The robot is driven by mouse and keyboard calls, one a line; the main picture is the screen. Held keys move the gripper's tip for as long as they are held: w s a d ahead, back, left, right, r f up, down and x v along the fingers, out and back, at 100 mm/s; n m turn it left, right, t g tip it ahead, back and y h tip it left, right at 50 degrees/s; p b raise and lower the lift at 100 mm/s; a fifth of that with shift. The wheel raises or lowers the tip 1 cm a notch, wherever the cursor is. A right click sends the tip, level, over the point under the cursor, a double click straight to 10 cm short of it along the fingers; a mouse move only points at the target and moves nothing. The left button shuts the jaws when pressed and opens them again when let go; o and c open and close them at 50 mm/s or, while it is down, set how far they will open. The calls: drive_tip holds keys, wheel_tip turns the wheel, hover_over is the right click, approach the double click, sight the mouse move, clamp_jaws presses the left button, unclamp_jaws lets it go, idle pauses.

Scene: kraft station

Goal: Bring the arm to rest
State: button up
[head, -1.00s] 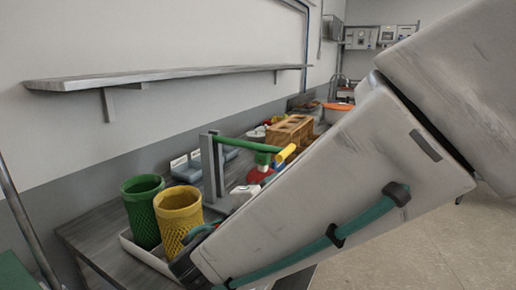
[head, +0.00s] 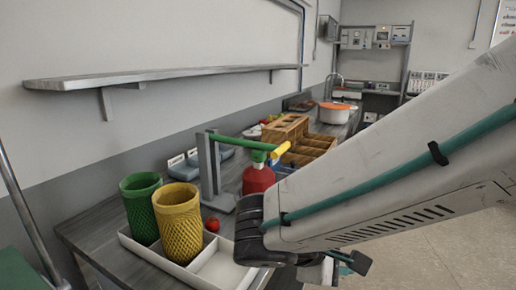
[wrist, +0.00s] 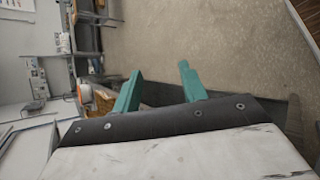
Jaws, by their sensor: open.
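My gripper shows in the wrist view (wrist: 160,70) with its two teal fingers spread apart and nothing between them. Beyond the fingers is bare floor. In the head view my arm reaches across the right side and over the front edge of the counter. There only a small dark and teal part of the gripper shows below the arm, and the fingertips cannot be made out. My gripper appears clear of the objects on the counter.
A white divided tray (head: 186,273) on the counter holds a green mesh cup (head: 139,205) and a yellow mesh cup (head: 179,222). Behind are a red bottle (head: 258,178), a grey stand (head: 209,175), a wooden crate (head: 285,127) and an orange-rimmed pot (head: 334,115). Open floor lies right.

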drive_tip(key=s+d+r+m+g+y, duration=0.3)
drive_tip(key=s+d+m+y, duration=0.6)
drive_tip(key=s+d+m, duration=0.2)
drive_tip(key=shift+s+m+g, duration=0.4)
drive_tip(key=shift+s+m, duration=0.25)
drive_tip(key=shift+m, duration=0.05)
drive_tip(key=shift+d, duration=0.1)
drive_tip(key=shift+c, duration=0.2)
